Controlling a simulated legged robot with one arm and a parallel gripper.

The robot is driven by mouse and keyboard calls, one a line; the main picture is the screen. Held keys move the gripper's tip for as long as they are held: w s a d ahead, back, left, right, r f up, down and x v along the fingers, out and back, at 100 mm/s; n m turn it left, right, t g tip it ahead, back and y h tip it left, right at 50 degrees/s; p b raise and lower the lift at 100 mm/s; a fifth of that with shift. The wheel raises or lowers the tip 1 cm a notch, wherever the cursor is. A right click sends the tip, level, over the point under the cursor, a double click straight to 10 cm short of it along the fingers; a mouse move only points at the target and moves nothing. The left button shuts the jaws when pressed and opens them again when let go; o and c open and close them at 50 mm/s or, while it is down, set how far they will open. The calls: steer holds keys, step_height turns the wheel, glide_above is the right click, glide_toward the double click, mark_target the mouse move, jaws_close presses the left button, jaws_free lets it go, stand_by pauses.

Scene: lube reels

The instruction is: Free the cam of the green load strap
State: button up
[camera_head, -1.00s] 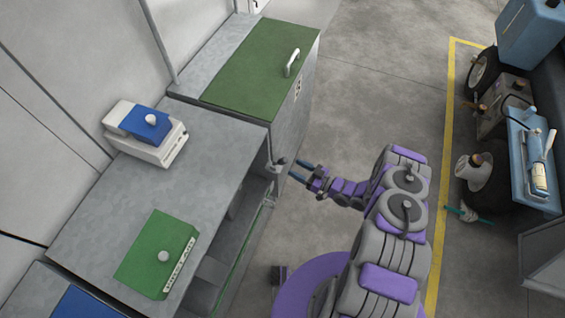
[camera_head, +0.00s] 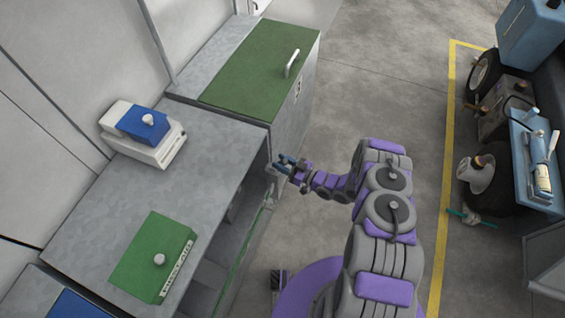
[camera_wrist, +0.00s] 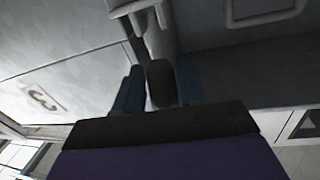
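The green load strap (camera_head: 246,243) runs as a thin line along the front of the grey bench, up to a small grey cam fitting (camera_head: 271,170) at the bench's far front corner. My gripper (camera_head: 283,163) is at this fitting. In the wrist view its blue fingers (camera_wrist: 160,88) stand apart, one on each side of a dark rounded lever end (camera_wrist: 160,82). Whether they touch it is unclear. A pale metal part (camera_wrist: 140,8) shows above it. The fitting is partly hidden by my gripper in the head view.
A green box with a knob (camera_head: 155,256) and a white case with a blue lid (camera_head: 144,134) stand on the bench top (camera_head: 190,180). A cabinet with a green lid (camera_head: 262,64) adjoins the far end.

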steer(key=shift+a, duration=0.1)
jaws_close()
steer(key=shift+w+a+r+g+h+p, duration=0.15)
steer(key=shift+r+h+p, duration=0.15)
steer(key=shift+p, duration=0.3)
steer(key=shift+r+g+h+p, duration=0.15)
steer(key=shift+r+h+p, duration=0.15)
steer(key=shift+p, duration=0.3)
steer(key=shift+w+a+r+g+h+p, duration=0.15)
steer(key=shift+a+g+h+p, duration=0.2)
steer(key=shift+p, duration=0.25)
steer(key=shift+w+a+n+h+p, duration=0.1)
steer(key=shift+a+n+h+p, duration=0.2)
steer(key=shift+a+h+p, duration=0.4)
steer(key=shift+d+f+g+h+p, duration=0.1)
steer(key=shift+f+g+h+p, duration=0.1)
steer(key=shift+g+h+p, duration=0.2)
